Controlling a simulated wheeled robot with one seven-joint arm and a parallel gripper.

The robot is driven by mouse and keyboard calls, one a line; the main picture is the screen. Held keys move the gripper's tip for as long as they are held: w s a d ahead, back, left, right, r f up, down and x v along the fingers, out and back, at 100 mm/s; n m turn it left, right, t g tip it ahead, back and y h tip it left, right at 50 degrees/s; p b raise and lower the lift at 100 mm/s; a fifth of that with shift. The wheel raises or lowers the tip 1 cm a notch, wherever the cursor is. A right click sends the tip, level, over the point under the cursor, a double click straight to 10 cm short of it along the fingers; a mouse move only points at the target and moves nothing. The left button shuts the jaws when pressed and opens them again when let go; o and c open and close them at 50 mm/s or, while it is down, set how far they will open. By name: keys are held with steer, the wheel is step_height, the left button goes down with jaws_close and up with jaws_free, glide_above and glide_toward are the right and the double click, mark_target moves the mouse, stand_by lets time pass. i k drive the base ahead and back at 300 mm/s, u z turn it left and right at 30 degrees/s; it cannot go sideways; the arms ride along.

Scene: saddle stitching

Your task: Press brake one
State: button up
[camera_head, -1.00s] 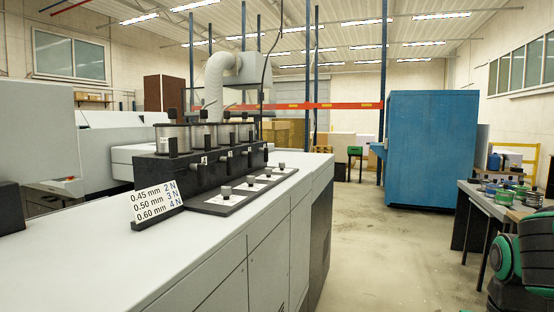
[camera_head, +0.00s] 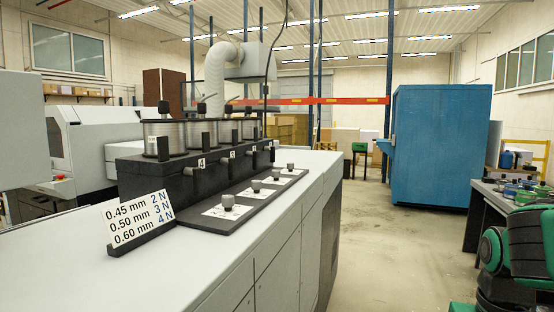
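A dark brake block (camera_head: 165,184) stands on the light grey machine top, left of centre, with several wire spools (camera_head: 163,139) in a row on it. A small label marked 4 (camera_head: 201,163) shows on the block's front; the other labels are too small to read surely. In front lies a dark plate (camera_head: 213,222) with several grey knobs on white cards; the nearest knob (camera_head: 228,201) is largest in view. A white sign (camera_head: 138,217) lists 0.45 mm 2 N, 0.50 mm 3 N, 0.60 mm 4 N. My gripper is not in view; green and black parts of my arm show at the lower right.
The grey machine (camera_head: 262,262) fills the lower left, its right side bordering open concrete floor (camera_head: 385,255). A blue cabinet (camera_head: 436,150) stands beyond. A table (camera_head: 492,200) with several tins is at the right.

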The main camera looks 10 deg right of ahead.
mark_target(271, 149)
steer(key=u, duration=0.05)
steer(key=k, duration=0.5)
steer(key=z, duration=1.1)
steer(key=i, duration=2)
steer(key=u, duration=1.15)
